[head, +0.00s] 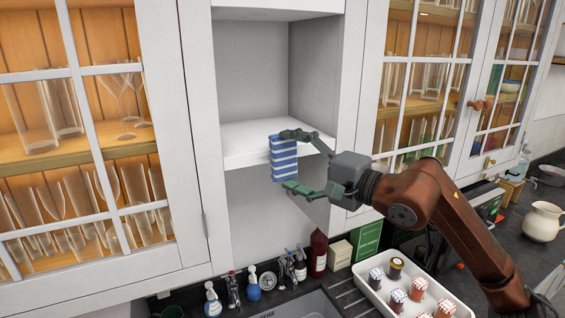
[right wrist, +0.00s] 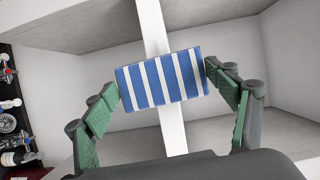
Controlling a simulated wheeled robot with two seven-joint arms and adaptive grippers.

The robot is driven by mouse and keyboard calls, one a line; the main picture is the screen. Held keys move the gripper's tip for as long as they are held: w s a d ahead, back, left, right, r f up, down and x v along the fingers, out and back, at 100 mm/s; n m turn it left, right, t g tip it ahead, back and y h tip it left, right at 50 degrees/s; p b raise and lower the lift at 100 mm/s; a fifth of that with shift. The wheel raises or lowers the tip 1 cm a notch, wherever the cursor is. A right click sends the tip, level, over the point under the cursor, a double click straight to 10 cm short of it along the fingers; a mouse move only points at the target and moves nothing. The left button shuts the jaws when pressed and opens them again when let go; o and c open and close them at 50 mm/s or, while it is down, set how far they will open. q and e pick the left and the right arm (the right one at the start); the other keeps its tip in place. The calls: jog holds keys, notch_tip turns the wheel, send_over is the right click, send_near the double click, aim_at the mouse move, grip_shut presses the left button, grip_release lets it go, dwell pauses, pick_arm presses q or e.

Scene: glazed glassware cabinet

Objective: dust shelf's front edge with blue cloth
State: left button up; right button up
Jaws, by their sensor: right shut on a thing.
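The blue cloth (head: 283,158) is a folded block with blue and white stripes. My right gripper (head: 288,160) is shut on it, one finger above and one below in the head view. The right wrist view also shows the cloth (right wrist: 163,80) between the two green-padded fingers (right wrist: 163,88). The white shelf (head: 262,138) is in the open niche between the glazed doors. The cloth is at the shelf's front edge (head: 240,160) and overlaps it in both views; I cannot tell whether they touch. The cloth hides part of that edge. My left gripper is out of view.
Glazed doors with glassware (head: 75,190) flank the niche. Below stand several bottles, a dark red bottle (head: 318,253) and a green box (head: 366,240). A white tray of jars (head: 385,305) and a cream jug (head: 541,222) are on the dark counter. The shelf top looks bare.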

jog(key=shift+w+d, duration=0.3)
jog(key=shift+d, duration=0.35)
jog(key=shift+s+a+b, duration=0.3)
jog(key=shift+s+a, duration=0.15)
jog(key=shift+a, duration=0.7)
jog(key=shift+s+a+b, duration=0.25)
jog(key=shift+s+a, duration=0.2)
jog(key=shift+a, duration=0.65)
jog(key=shift+s+a+b, duration=0.3)
jog(key=shift+s+a, duration=0.15)
jog(key=shift+a, duration=0.7)
jog(key=shift+s, duration=0.15)
jog(key=shift+s+d+b, duration=0.4)
jog(key=shift+s, duration=0.5)
jog(key=shift+s+d+b, duration=0.35)
jog(key=shift+s+b, duration=0.1)
jog(key=shift+s, duration=0.4)
jog(key=shift+s+d+b, duration=0.4)
jog(key=shift+s, duration=0.5)
